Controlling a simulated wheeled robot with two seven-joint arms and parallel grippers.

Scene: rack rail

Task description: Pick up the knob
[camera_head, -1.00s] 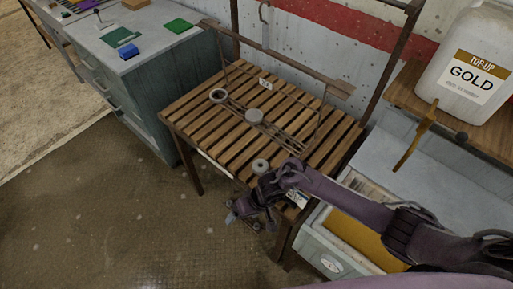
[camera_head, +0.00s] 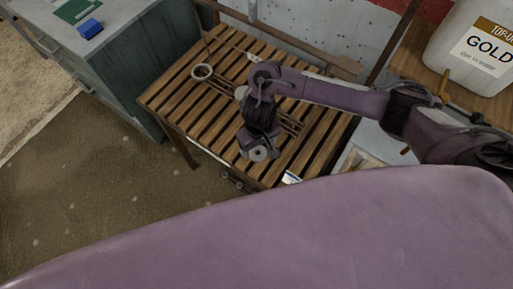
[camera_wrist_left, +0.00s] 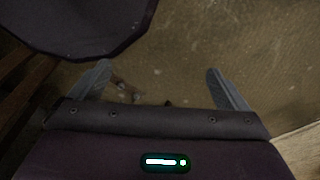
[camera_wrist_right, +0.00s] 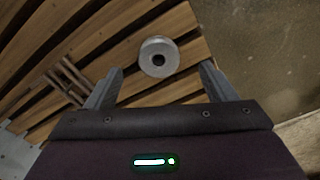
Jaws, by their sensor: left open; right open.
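The knob (camera_head: 258,154), a round grey piece with a dark centre hole, is at the front part of the slatted wooden table (camera_head: 180,99). It also shows in the right wrist view (camera_wrist_right: 150,65), lying on the slats just ahead of and between the fingertips. My right gripper (camera_head: 256,144) is open over the table, close to the knob, with nothing held; its two fingers show in the right wrist view (camera_wrist_right: 160,86). My left gripper (camera_wrist_left: 158,75) is open and empty above the floor in the left wrist view.
A drawer unit with a blue block (camera_head: 90,29) stands left. A white jug (camera_head: 475,45) stands on a shelf at right.

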